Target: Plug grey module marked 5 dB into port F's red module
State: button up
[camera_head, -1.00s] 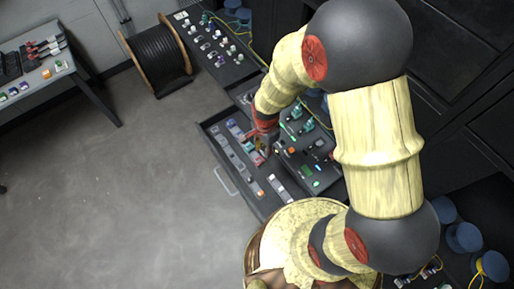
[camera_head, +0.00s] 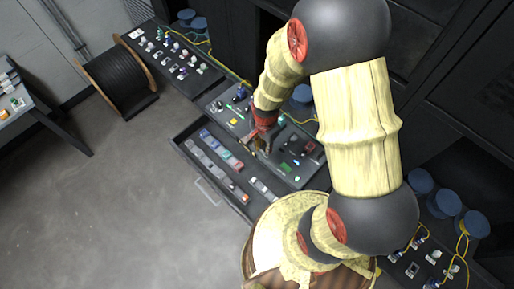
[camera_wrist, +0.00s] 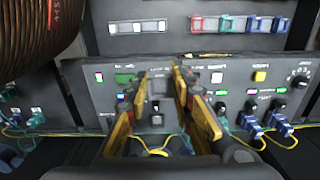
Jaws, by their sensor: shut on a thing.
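My gripper (camera_wrist: 158,82) points at the panel in the wrist view, with its yellow and black fingers shut on a small grey module (camera_wrist: 159,86). The fingers hide most of it, and I cannot read a 5 dB mark. In the head view my gripper (camera_head: 262,145) is over the dark equipment panel (camera_head: 222,100). The held module is too small to make out there. I cannot tell which port is F or pick out its red module; the panel lettering is too small. Whether the held module touches the panel is unclear.
An open drawer (camera_head: 181,143) with rows of coloured and white modules lies left of the panel. Blue plugs (camera_wrist: 281,127) with yellow cables hang near the panel's right side. A cable reel (camera_head: 117,80) stands at the back left. The grey floor is clear.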

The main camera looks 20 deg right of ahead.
jog(key=shift+s+d, duration=1.2)
jog(key=shift+d, duration=9)
jog(key=shift+d+f+b, duration=0.1)
jog(key=shift+f+b, duration=2.2)
jog(key=shift+f, duration=0.85)
jog(key=shift+f+b, duration=0.5)
jog(key=shift+f, duration=0.05)
jog(key=o, duration=1)
jog(key=shift+r, duration=0.1)
notch_tip(320, 180, up, 8)
jog(key=p, duration=0.7)
jog(key=w+a, duration=0.1)
jog(key=a, duration=0.9)
jog(key=w+a+b, duration=0.1)
jog(key=a, duration=0.8)
jog(key=w+a+b, duration=0.1)
jog(key=a, duration=0.9)
jog(key=shift+w+a+f, duration=0.2)
jog(key=shift+a+f, duration=0.15)
jog(key=shift+f, duration=0.05)
